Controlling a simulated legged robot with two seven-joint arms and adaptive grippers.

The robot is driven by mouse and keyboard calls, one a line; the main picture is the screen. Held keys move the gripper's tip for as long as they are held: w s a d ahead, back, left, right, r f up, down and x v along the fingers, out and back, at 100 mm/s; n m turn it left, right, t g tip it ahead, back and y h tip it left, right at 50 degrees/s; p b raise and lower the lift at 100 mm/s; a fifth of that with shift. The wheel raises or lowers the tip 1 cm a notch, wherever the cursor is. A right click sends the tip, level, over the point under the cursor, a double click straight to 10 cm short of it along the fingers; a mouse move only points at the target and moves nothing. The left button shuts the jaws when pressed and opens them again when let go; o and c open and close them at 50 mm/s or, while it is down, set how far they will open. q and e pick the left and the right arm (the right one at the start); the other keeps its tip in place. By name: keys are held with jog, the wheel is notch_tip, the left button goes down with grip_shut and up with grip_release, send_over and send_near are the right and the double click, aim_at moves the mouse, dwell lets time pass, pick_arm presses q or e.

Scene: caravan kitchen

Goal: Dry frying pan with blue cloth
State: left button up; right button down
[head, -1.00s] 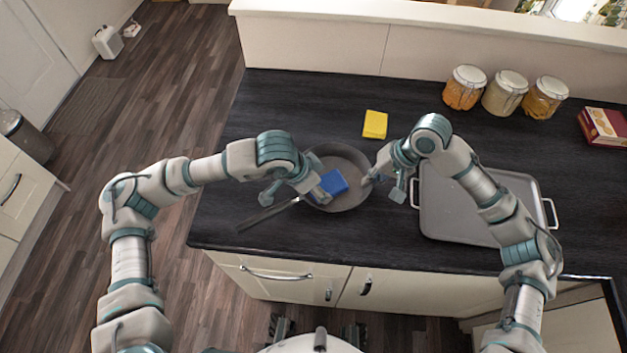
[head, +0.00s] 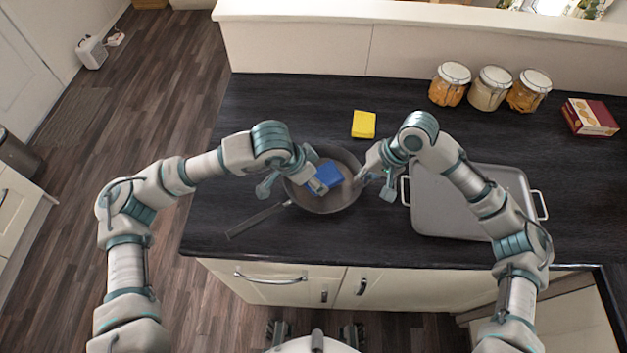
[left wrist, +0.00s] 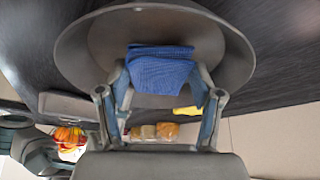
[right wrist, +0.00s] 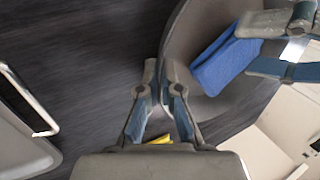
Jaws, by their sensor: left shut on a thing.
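The dark grey frying pan (head: 325,203) sits on the black counter, its handle (head: 258,219) pointing to the front left. My left gripper (head: 319,184) is shut on the blue cloth (head: 328,174) and holds it over the inside of the pan, seemingly against its surface. The cloth (left wrist: 160,68) shows between the fingertips in the left wrist view. My right gripper (head: 361,182) is at the pan's right rim. In the right wrist view its fingertips (right wrist: 162,82) are close together at the rim, pinching it.
A yellow sponge (head: 364,124) lies behind the pan. A grey tray with white handles (head: 450,215) lies to the right, partly under my right arm. Several jars (head: 490,88) and a red box (head: 590,117) stand at the back right. The counter's front edge is close.

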pick_arm(q)
jog(key=shift+r, duration=3.7)
jog(key=shift+r, duration=3)
pick_arm(e)
jog(key=c, duration=1.2)
grip_release()
jog(key=shift+c, duration=0.2)
jog(key=v, duration=1.2)
